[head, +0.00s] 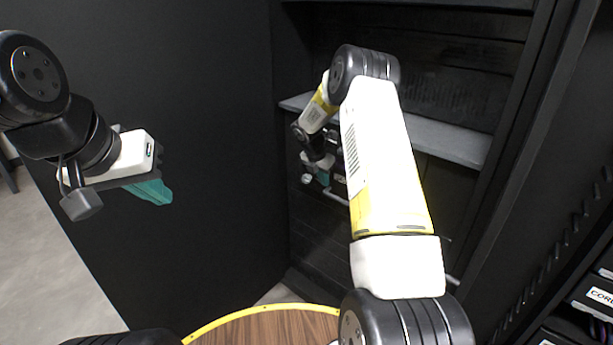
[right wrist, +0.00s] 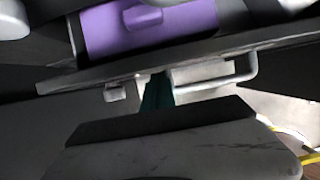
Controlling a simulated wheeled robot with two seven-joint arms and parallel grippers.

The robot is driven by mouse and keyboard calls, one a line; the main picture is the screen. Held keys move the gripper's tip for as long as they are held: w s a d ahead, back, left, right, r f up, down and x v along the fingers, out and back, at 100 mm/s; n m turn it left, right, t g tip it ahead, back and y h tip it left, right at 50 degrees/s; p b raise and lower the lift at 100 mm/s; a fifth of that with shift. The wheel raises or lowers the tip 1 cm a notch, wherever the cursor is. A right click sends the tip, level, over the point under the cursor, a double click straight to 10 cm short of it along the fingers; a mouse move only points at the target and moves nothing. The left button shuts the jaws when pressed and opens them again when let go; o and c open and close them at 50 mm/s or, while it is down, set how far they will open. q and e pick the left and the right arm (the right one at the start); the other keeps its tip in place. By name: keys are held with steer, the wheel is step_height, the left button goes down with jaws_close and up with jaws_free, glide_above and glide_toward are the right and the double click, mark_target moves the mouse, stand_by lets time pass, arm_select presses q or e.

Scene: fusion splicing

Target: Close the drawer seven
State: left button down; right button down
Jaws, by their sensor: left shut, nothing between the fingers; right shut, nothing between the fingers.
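A dark drawer front (right wrist: 75,80) crosses the right wrist view at a slant, with a pale bar handle (right wrist: 215,84) on its near face. A purple box (right wrist: 150,25) shows behind the front, so the drawer appears to stand open. No number can be read on it. My right gripper (right wrist: 158,95) is shut and empty, its teal fingertips at the drawer front just left of the handle; I cannot tell if they touch. In the head view my right gripper (head: 320,176) is small and partly hidden at the cabinet. My left gripper (head: 160,192) is shut, empty and away from the drawer.
A grey shelf (head: 455,140) juts out above the drawer area in the dark cabinet. A dark wall panel (head: 200,80) stands between my arms. A rack with labelled items (head: 600,297) is at the right edge. Open floor (head: 50,260) shows at the left.

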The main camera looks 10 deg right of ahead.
steer(key=shift+w+d, duration=0.95)
steer(key=shift+d, duration=0.25)
steer(key=shift+a, duration=0.1)
